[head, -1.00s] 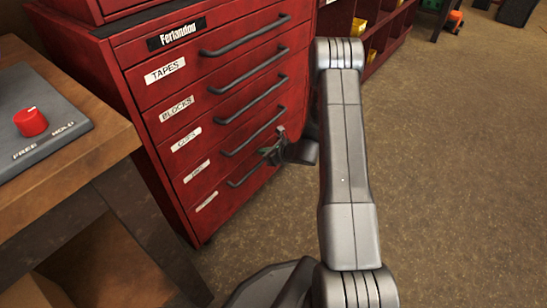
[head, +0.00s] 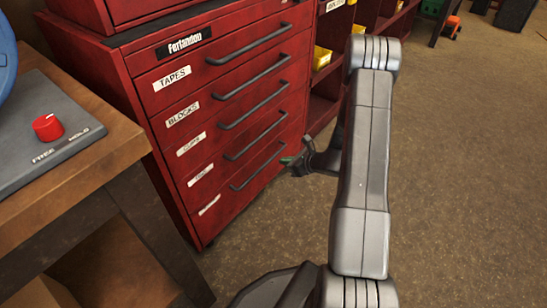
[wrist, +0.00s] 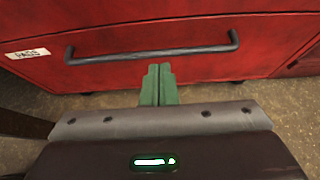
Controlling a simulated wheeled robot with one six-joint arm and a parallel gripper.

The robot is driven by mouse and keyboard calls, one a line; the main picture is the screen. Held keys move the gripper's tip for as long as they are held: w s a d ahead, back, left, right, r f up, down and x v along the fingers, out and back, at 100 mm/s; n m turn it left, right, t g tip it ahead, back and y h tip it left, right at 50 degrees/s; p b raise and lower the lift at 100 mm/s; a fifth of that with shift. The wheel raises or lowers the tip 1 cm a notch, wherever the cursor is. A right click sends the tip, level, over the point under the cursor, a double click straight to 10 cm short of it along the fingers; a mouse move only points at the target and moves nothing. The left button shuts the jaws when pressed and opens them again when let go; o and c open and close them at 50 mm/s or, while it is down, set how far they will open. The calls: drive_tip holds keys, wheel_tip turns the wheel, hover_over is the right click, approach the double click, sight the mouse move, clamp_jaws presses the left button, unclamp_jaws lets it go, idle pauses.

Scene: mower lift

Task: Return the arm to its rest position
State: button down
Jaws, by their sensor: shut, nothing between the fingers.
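My gripper (wrist: 159,84) shows in the wrist view with its two green fingers together and nothing between them. It points at the bottom drawer of the red cabinet, below that drawer's dark handle (wrist: 150,50). In the head view my gripper (head: 287,161) is small and partly hidden behind my arm (head: 365,160), in front of the lower drawers. My arm reaches forward and up over the floor to the right of the cabinet.
The red drawer cabinet (head: 184,138) has all its visible drawers closed. A wooden bench (head: 100,160) at left carries a grey panel with a red knob (head: 47,127). Shelves with yellow bins (head: 322,57) stand behind. The floor (head: 460,180) at right is clear.

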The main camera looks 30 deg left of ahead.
drive_tip(key=shift+v, duration=1.75)
drive_tip(key=shift+f, duration=0.1)
drive_tip(key=b, duration=0.3)
approach(260, 155)
wheel_tip(260, 155, down, 3)
drive_tip(key=a, duration=0.4)
drive_tip(key=shift+a+f+p, duration=0.1)
drive_tip(key=shift+a+p, duration=0.2)
drive_tip(key=shift+p, duration=0.05)
drive_tip(key=shift+w+a, duration=0.1)
drive_tip(key=shift+a, duration=0.4)
